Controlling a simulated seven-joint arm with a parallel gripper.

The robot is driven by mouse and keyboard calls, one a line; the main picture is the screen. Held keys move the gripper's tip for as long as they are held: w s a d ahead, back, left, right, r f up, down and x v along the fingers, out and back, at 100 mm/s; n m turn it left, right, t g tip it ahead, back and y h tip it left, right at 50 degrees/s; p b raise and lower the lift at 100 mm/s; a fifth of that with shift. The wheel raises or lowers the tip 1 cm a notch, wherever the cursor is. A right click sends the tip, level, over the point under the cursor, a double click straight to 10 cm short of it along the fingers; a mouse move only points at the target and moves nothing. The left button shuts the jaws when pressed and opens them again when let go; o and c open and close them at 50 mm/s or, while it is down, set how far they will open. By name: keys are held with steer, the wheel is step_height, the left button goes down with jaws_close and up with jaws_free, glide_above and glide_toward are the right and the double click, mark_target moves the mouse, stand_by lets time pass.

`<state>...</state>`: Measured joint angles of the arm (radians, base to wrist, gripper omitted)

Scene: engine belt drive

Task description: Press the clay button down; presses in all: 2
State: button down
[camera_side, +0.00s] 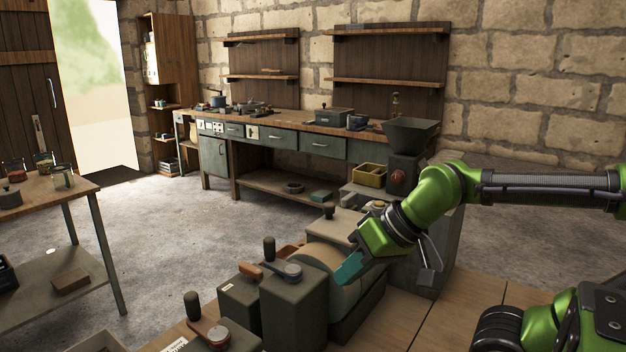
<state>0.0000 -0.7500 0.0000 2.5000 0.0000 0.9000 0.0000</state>
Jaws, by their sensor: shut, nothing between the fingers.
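My gripper (350,268) is shut and empty, with its teal fingers pointing down and left. It is just above or against the right side of a large tan drum (318,255) on the bench; I cannot tell whether it touches. No button clearly shows as the clay one. A round reddish knob or button (398,177) is on the front of the grey hopper machine (408,140), behind and right of my gripper. An orange-brown part (288,251) shows partly behind the drum and a dark knob. The surface beneath my fingers is hidden.
Dark grey housings (294,315) with upright black-handled levers (269,250) stand left of my gripper. The wooden bench top (400,320) is clear at the front right. A yellow bin (369,175) sits behind. A side table (45,190) with jars stands at left.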

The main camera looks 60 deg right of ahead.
stand_by(0.8)
step_height(320, 180, up, 12)
steer(key=m+t+h, duration=0.1)
steer(key=m+h, duration=0.5)
steer(key=m, duration=0.4)
glide_above(383, 204)
steer(key=shift+d, duration=0.15)
steer(key=shift+f, duration=4.45)
steer(key=shift+f, duration=0.15)
